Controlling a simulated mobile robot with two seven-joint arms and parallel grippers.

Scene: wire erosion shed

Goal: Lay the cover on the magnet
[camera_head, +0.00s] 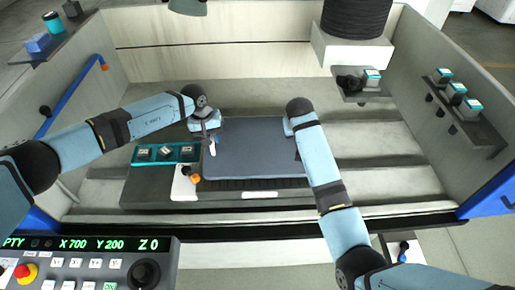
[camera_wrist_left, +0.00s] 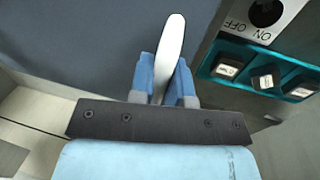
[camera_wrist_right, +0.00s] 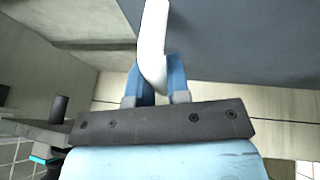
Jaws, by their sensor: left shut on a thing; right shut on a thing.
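The cover (camera_head: 252,146) is a flat dark blue-grey sheet at the middle of the machine bed. My left gripper (camera_head: 211,128) is shut on a white handle at its left edge; the handle also shows in the left wrist view (camera_wrist_left: 174,45). My right gripper (camera_head: 290,127) is shut on the handle at the right edge, seen in the right wrist view (camera_wrist_right: 153,40). The magnet (camera_head: 256,184) shows only as a dark ribbed front side below the cover's front edge. Its top is hidden. I cannot tell whether the cover touches it.
Shelves (camera_head: 473,125) line the right wall. A control panel (camera_head: 90,266) is at front left.

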